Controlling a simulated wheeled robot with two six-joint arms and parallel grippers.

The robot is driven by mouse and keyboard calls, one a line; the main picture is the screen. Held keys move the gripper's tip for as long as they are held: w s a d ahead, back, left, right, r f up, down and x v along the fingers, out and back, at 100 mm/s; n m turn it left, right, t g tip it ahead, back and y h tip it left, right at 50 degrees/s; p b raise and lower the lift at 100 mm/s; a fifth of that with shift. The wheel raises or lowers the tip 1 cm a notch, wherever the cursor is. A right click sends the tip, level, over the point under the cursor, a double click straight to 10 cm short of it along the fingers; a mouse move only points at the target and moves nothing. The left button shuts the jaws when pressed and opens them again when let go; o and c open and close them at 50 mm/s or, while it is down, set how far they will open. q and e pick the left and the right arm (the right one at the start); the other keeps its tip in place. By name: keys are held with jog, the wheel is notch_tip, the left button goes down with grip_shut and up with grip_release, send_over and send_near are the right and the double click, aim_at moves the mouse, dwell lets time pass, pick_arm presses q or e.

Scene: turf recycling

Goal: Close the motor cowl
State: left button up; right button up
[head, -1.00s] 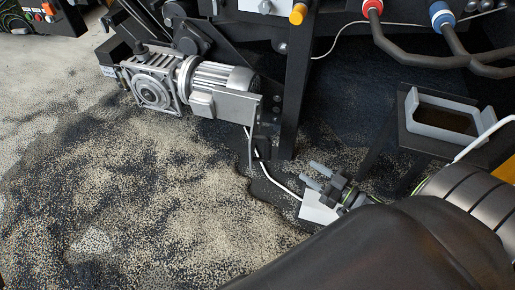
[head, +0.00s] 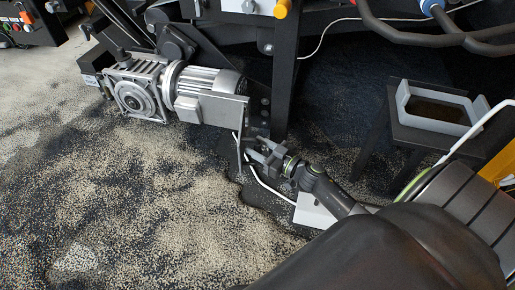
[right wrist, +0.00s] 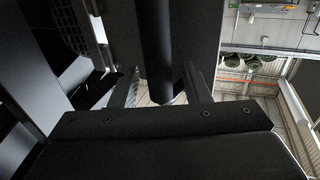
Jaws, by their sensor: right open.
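The silver geared motor (head: 205,82) is mounted at the foot of the dark machine frame, upper left of centre in the head view. A flat grey plate (head: 222,110), which looks like the motor cowl, stands along its near right side; a thin edge hangs below its right end. I cannot tell how far open it is. My right gripper (head: 260,152) is open, just below and right of that plate's right end. Contact cannot be told. In the right wrist view its fingers (right wrist: 163,88) are apart, with a dark post beyond. My left gripper is out of view.
A dark upright post (head: 285,85) stands just beyond the gripper. A white cable (head: 265,185) runs to a white box (head: 313,212) on the floor. A black stand with a grey frame (head: 432,112) is at right. Granule-covered floor (head: 150,200) lies open at left.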

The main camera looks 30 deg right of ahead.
jog(key=shift+w+a, duration=0.1)
jog(key=shift+w, duration=0.15)
grip_shut()
jog(key=shift+a, duration=0.15)
